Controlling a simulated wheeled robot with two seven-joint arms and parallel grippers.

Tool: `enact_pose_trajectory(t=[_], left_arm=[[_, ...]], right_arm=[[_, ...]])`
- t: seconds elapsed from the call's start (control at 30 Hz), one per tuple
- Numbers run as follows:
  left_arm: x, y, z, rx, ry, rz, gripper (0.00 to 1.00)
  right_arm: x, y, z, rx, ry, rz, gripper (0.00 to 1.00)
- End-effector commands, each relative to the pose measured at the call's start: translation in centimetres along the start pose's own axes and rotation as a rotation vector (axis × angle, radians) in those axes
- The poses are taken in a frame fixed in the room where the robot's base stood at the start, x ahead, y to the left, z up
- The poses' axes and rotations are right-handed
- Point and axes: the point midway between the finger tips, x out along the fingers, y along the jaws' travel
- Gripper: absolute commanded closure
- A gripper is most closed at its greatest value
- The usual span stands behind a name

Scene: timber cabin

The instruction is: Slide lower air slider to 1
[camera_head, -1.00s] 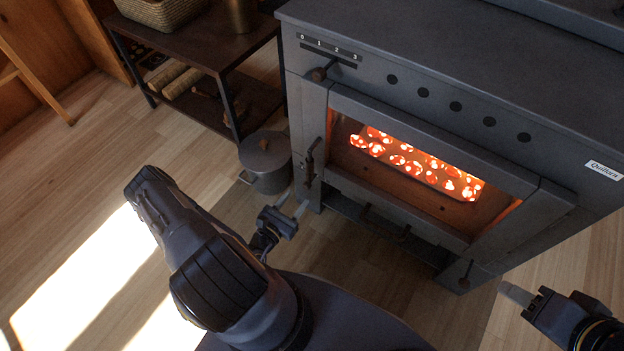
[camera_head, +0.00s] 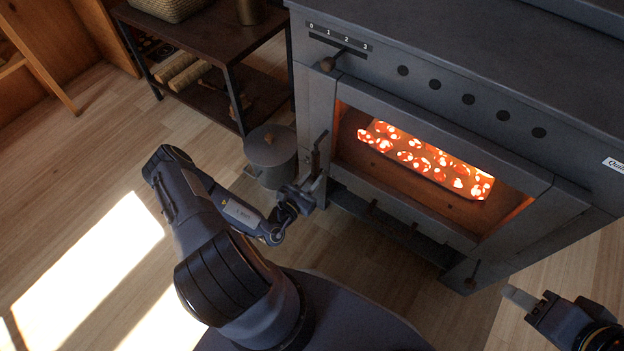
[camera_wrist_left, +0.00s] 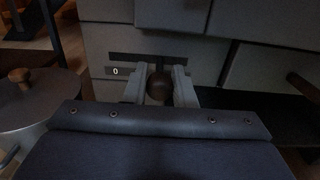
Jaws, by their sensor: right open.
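The lower air slider's round dark knob (camera_wrist_left: 160,88) sits on the stove front in the left wrist view, just right of the scale mark "0" (camera_wrist_left: 115,71). The other marks are hidden behind the fingers. My left gripper (camera_wrist_left: 160,78) has a finger on each side of the knob, apparently closed on it. In the head view my left gripper (camera_head: 308,188) is at the stove's lower left corner and covers this slider. The stove (camera_head: 440,100) also has an upper slider knob (camera_head: 327,64) below a 0–3 scale. My right gripper (camera_head: 520,298) is open and empty at the lower right.
A lidded pot (camera_head: 270,155) stands on the floor left of the stove, close to my left gripper. It also shows in the left wrist view (camera_wrist_left: 35,105). A door handle (camera_head: 318,150) sticks out above the gripper. A shelf (camera_head: 200,50) stands behind. Embers glow behind the door glass.

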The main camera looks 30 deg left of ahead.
Motion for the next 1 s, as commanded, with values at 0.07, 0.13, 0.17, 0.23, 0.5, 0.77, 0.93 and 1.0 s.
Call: enact_pose_trajectory(t=[0.07,0.13,0.17,0.23,0.5,0.77,0.93,1.0], left_arm=[[0.0,0.0,0.0,0.0,0.0,0.0,0.91],[0.0,0.0,0.0,0.0,0.0,0.0,1.0],[0.0,0.0,0.0,0.0,0.0,0.0,1.0],[0.0,0.0,0.0,0.0,0.0,0.0,1.0],[0.0,2.0,0.1,0.006,0.0,0.003,1.0],[-0.1,3.1,-0.1,0.001,0.002,0.001,1.0],[-0.1,3.0,-0.1,0.0,0.002,0.0,0.66],[-0.1,3.0,-0.1,0.0,0.001,0.0,0.57]], right_arm=[[0.0,0.0,0.0,0.0,0.0,0.0,0.55],[0.0,0.0,0.0,0.0,0.0,0.0,0.55],[0.0,0.0,0.0,0.0,0.0,0.0,0.55],[0.0,0.0,0.0,0.0,0.0,0.0,0.55],[-0.4,-0.2,-0.2,0.0,0.0,0.0,0.55],[-0.4,-0.2,-0.2,0.0,0.0,0.0,0.55],[-0.4,-0.2,-0.2,0.0,0.0,0.0,0.55],[-0.4,-0.2,-0.2,0.0,0.0,0.0,0.55]])
